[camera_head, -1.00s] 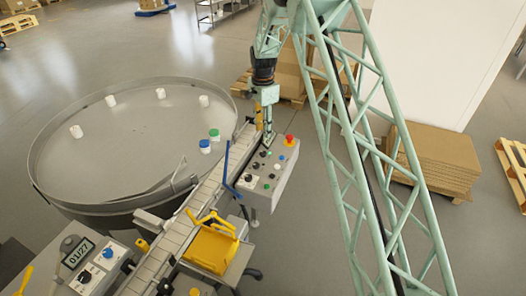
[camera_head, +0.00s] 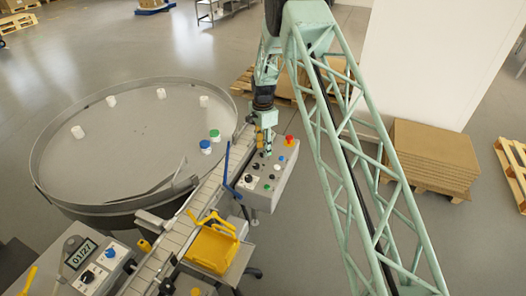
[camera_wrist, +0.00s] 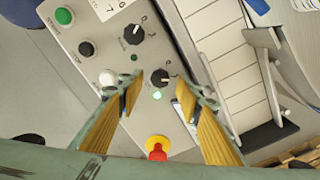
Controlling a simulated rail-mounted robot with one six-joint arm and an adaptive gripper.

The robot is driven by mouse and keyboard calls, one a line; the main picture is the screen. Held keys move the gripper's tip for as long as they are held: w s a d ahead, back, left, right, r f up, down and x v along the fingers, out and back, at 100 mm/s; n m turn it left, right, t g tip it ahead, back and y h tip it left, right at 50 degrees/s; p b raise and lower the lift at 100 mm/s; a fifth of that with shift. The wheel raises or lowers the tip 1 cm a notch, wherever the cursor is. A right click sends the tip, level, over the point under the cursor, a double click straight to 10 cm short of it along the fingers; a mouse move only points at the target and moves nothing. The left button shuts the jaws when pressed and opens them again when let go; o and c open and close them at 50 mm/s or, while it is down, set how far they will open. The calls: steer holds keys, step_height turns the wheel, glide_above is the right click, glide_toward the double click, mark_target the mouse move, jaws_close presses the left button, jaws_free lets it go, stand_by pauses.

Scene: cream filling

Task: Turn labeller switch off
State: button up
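A grey control box (camera_head: 279,178) stands beside the conveyor, and its panel (camera_wrist: 114,45) fills much of the wrist view. Two black rotary switches sit on it: one (camera_wrist: 160,77) lies between my fingertips, the other (camera_wrist: 134,34) lies farther up. A lit green lamp (camera_wrist: 157,96) is beside the nearer switch, and a dark green lamp (camera_wrist: 134,58) is by the other. The labels are too small to read, so I cannot tell which is the labeller switch. My gripper (camera_wrist: 158,92) is open and empty over the panel; it also shows in the head view (camera_head: 265,149).
A red emergency stop (camera_wrist: 157,149) on a yellow base stands near my fingers. Green (camera_wrist: 64,16), black (camera_wrist: 86,48) and white (camera_wrist: 107,77) buttons line the panel. The conveyor (camera_head: 204,194), blue guide rod (camera_head: 228,172) and round table (camera_head: 130,140) are to the left.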

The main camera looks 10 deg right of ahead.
steer(key=shift+f, duration=1.2)
steer(key=c, duration=0.8)
